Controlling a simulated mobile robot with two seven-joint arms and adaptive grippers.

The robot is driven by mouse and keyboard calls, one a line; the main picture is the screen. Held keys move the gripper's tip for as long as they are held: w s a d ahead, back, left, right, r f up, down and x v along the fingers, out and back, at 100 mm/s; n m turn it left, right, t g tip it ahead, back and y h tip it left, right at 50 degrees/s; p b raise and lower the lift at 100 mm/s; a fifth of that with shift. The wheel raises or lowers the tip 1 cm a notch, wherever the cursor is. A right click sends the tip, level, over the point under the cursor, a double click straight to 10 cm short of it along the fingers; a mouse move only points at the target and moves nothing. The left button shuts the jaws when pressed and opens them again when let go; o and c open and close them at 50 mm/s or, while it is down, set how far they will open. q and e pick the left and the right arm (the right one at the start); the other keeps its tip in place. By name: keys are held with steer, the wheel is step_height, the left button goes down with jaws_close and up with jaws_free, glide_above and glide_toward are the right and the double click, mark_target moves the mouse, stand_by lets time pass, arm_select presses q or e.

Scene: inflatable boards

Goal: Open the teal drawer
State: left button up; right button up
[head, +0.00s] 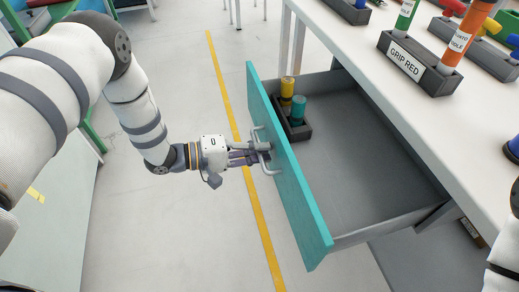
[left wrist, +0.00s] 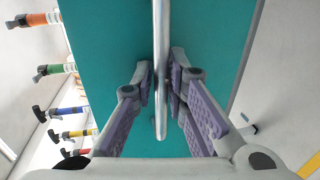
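The teal drawer (head: 287,175) stands well out from under the white workbench, and its grey inside shows. Its metal handle (head: 270,170) is on the teal front. My left gripper (head: 262,153) is at the handle in the head view. In the left wrist view the handle bar (left wrist: 160,30) runs between the purple-padded fingers of my left gripper (left wrist: 161,80), which are closed in on it from both sides. The teal front (left wrist: 105,35) fills the background there. My right gripper is out of view; only part of my right arm shows at the right edge.
Floor with a yellow line (head: 262,235) lies clear before the drawer.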

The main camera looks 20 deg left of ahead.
arm_select(q)
steer(key=v, duration=1.2)
steer(key=s+d+f+m+g+y+p, duration=0.2)
steer(key=s+d+f+m+g+y, duration=0.15)
steer(key=s+f+y, duration=0.7)
steer(key=s+m+g+y, duration=0.2)
steer(key=s+g, duration=0.6)
steer(key=s, duration=1.4)
steer(key=shift+s+a+m+p, duration=0.25)
steer(key=shift+s+m+p, duration=0.1)
steer(key=shift+m, duration=0.3)
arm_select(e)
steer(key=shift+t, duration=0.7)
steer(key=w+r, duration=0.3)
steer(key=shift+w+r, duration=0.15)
